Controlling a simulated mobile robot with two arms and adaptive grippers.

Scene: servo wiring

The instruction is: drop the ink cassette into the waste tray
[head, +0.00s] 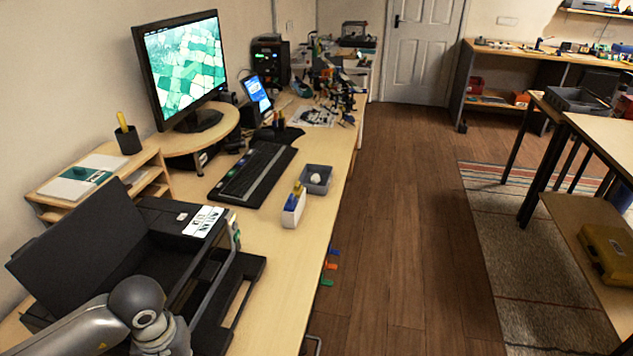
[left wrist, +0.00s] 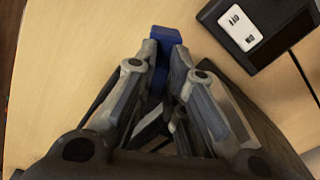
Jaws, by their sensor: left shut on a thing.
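In the left wrist view my left gripper (left wrist: 163,58) is shut on a small blue block, which I take as the ink cassette (left wrist: 164,36). It is held over pale wooden desk surface, with part of it hidden between the fingers. In the head view only my left arm shows at the bottom left, in front of the printer; its gripper and the cassette are hidden there. A small grey open tray (head: 318,187), likely the waste tray, stands on the desk with a white crumpled thing inside. My right gripper is in neither view.
The black printer (head: 75,238) stands with its lid raised. A white holder (head: 292,216) with yellow and blue items stands just in front of the grey tray. The keyboard (head: 252,174) lies left of the tray. Bare desk (head: 285,265) lies between printer and front edge.

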